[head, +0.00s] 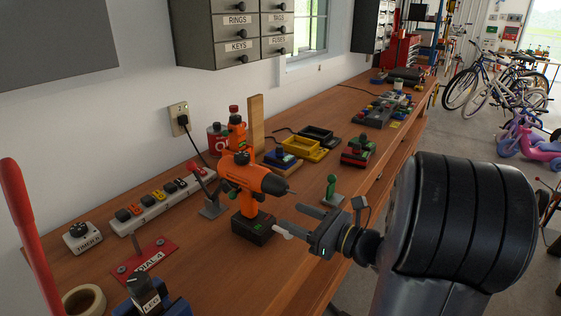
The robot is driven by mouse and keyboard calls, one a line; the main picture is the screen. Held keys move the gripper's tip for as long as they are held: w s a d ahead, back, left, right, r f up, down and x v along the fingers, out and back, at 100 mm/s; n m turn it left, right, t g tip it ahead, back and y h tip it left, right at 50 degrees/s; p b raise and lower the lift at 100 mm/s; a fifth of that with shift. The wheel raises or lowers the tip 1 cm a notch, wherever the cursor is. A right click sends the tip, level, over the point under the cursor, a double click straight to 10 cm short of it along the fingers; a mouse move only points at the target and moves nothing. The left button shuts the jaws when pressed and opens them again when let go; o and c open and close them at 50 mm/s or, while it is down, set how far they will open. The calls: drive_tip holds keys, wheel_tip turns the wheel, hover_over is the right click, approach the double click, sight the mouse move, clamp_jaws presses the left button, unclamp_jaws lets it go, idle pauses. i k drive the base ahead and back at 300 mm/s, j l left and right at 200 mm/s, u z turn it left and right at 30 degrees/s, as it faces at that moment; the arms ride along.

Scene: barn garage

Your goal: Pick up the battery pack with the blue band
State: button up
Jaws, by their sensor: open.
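No battery pack with a clearly readable blue band shows. A small dark block with blue sides and a green patch (283,158) lies mid-bench, left of a yellow tray; I cannot tell if it is the pack. An orange drill (262,182) stands upright on a dark battery base (253,229) with a green mark. My gripper (286,218) is open and empty, just right of the drill's base and pointing left. It appears apart from the drill.
The wooden workbench (195,258) runs along the wall. A green-knobbed lever (331,188) stands behind my gripper. A red device (357,151), a yellow tray (310,153), a power strip (160,208) and a red lever (18,210) crowd it. Bare wood shows at the front.

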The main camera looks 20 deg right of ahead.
sight(277, 157)
drive_tip(key=i+l+u, duration=0.15)
drive_tip(key=l, duration=0.2)
drive_tip(key=i+l+u, duration=0.35)
drive_tip(key=l, duration=0.35)
drive_tip(key=i+l+u, duration=0.15)
drive_tip(key=l, duration=0.2)
drive_tip(key=l+u, duration=0.2)
drive_tip(key=l, duration=0.2)
